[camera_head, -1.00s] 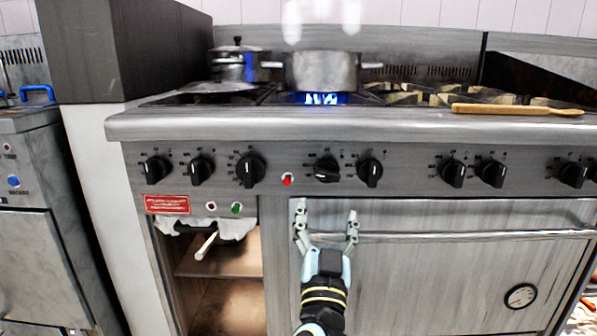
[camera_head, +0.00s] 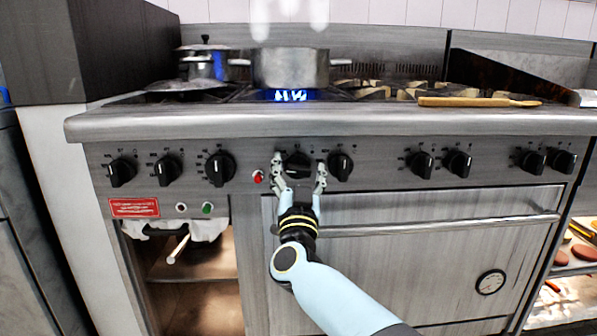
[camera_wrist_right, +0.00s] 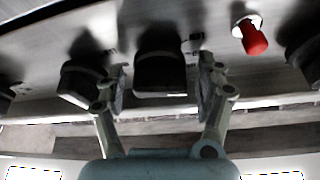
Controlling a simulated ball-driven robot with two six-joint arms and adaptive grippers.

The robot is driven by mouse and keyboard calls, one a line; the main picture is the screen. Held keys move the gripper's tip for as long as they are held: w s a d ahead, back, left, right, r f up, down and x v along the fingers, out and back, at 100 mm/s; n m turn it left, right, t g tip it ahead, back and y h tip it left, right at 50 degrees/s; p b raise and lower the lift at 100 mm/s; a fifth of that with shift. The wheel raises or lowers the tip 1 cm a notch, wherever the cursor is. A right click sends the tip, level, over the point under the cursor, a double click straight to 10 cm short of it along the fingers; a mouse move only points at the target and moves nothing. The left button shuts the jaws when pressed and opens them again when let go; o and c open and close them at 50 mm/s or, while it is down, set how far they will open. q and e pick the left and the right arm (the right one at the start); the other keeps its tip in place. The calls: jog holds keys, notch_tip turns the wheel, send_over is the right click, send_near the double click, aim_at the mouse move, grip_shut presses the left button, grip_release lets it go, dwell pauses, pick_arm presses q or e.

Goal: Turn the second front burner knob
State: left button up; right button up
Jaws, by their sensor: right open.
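A row of black burner knobs runs along the stove's front panel. My right gripper (camera_head: 298,180) is open, with one finger on each side of the knob (camera_head: 297,164) just right of the red indicator. In the right wrist view this knob (camera_wrist_right: 160,74) stands between the spread fingers (camera_wrist_right: 162,95), with visible gaps on both sides. The neighbouring knob (camera_head: 340,166) lies just beyond the other finger; in the wrist view it (camera_wrist_right: 82,80) is partly behind a finger. I cannot tell the knob's exact setting. My left gripper is not in view.
The oven door handle (camera_head: 440,226) runs below the knobs. A pot (camera_head: 290,70) stands over a blue flame above the panel. A wooden utensil (camera_head: 465,102) lies on the cooktop's right. A red indicator (camera_head: 258,177) sits close to my left-hand finger.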

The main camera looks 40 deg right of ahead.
jog(key=c, duration=1.1)
